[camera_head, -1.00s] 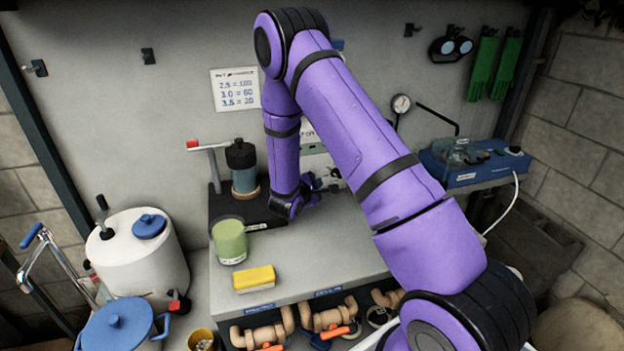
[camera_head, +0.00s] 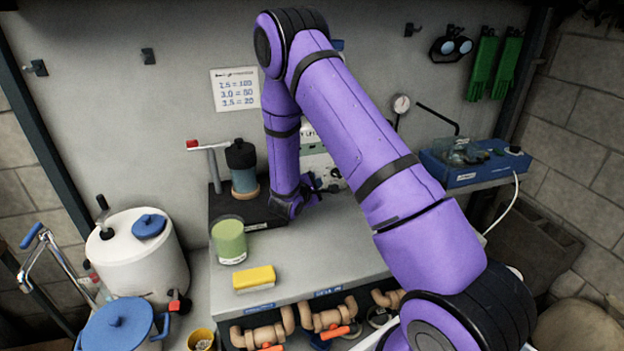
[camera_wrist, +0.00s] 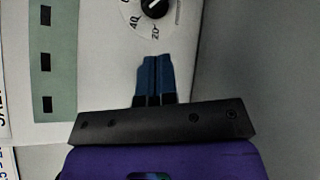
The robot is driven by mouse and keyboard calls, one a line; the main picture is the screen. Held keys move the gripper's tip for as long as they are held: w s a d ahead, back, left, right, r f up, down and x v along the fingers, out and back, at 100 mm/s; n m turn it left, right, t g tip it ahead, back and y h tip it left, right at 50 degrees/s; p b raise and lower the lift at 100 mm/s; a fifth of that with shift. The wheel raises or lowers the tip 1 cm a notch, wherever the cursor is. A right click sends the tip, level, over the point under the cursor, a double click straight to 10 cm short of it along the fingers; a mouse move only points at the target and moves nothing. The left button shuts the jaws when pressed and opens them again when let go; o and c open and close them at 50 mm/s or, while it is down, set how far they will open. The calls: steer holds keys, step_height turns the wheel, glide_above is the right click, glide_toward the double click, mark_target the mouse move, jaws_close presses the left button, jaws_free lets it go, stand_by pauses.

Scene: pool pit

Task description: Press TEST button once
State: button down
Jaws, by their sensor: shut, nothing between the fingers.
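No TEST button can be made out in either view. In the wrist view a pale panel (camera_wrist: 95,60) carries a black dial knob (camera_wrist: 153,8) with printed numbers, partly cut off at the top. A green strip (camera_wrist: 47,85) with dark squares runs down its left side. My gripper (camera_wrist: 153,62) is shut and empty, its blue fingers together just below the dial in the picture. Whether they touch the panel I cannot tell. In the head view the panel (camera_head: 318,160) is mostly hidden behind my purple arm, and my gripper (camera_head: 318,188) is near its lower part.
On the bench (camera_head: 330,245) stand a dark-lidded canister (camera_head: 243,170), a green cup (camera_head: 229,241) and a yellow block (camera_head: 254,278). A blue unit (camera_head: 470,168) is at the right, a white drum (camera_head: 138,262) at the left.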

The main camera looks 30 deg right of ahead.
steer(key=shift+w, duration=0.2)
steer(key=shift+w+d, duration=0.1)
steer(key=shift+w, duration=0.1)
steer(key=shift+w+d, duration=0.15)
steer(key=shift+w, duration=0.3)
stand_by(1.1)
steer(key=shift+s, duration=0.1)
steer(key=shift+s+a, duration=0.25)
steer(key=shift+s, duration=0.5)
steer(key=shift+s+a, duration=0.25)
steer(key=shift+s, duration=0.55)
steer(key=shift+s+a, duration=0.2)
steer(key=shift+s, duration=0.6)
steer(key=shift+s+a, duration=0.25)
steer(key=shift+s, duration=0.55)
